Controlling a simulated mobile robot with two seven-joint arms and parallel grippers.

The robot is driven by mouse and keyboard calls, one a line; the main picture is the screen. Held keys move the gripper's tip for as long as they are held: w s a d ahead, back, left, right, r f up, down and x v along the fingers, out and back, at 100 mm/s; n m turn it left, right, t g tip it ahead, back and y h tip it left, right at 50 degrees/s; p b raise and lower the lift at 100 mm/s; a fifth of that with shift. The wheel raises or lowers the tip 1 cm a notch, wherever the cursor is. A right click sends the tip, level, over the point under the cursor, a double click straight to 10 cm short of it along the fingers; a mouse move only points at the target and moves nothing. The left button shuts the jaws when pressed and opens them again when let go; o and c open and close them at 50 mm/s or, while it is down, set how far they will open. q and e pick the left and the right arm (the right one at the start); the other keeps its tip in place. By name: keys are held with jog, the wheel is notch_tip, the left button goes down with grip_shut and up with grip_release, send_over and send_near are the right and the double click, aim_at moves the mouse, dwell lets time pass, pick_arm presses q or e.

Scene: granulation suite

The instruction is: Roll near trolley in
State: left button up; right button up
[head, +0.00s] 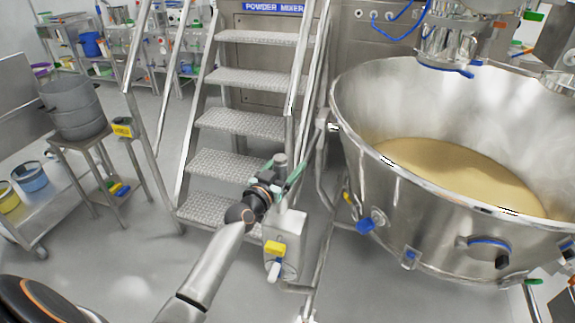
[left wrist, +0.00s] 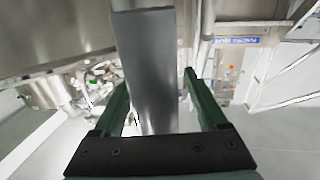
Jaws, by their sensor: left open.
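The large steel bowl (head: 455,235) holds tan powder (head: 455,172) and stands at the right in the head view. Its undercarriage is mostly out of sight, so I cannot tell if it is on wheels. A wheeled steel cart (head: 55,210) with buckets stands at the left edge. My left gripper (head: 285,172), with green fingers, is open just left of the bowl. In the left wrist view a grey metal bar (left wrist: 150,60) lies between the open fingers (left wrist: 156,78), with gaps at both sides. My right gripper is not in view.
Metal steps (head: 240,122) with rails rise behind my left gripper. A grey box with a yellow tag (head: 285,235) stands below it. A stool (head: 95,150) carries stacked grey pans (head: 75,108). Shelves stand at the back left. Floor is clear between the stool and steps.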

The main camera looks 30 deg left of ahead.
pick_arm(q)
jog(key=shift+s, duration=0.1)
jog(key=shift+s+f, duration=0.1)
jog(key=shift+s, duration=0.25)
jog(key=s, duration=1.1)
jog(key=shift+s+d, duration=0.25)
jog(key=shift+s, duration=0.05)
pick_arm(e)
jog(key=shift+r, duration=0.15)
pick_arm(q)
jog(key=shift+d, duration=0.1)
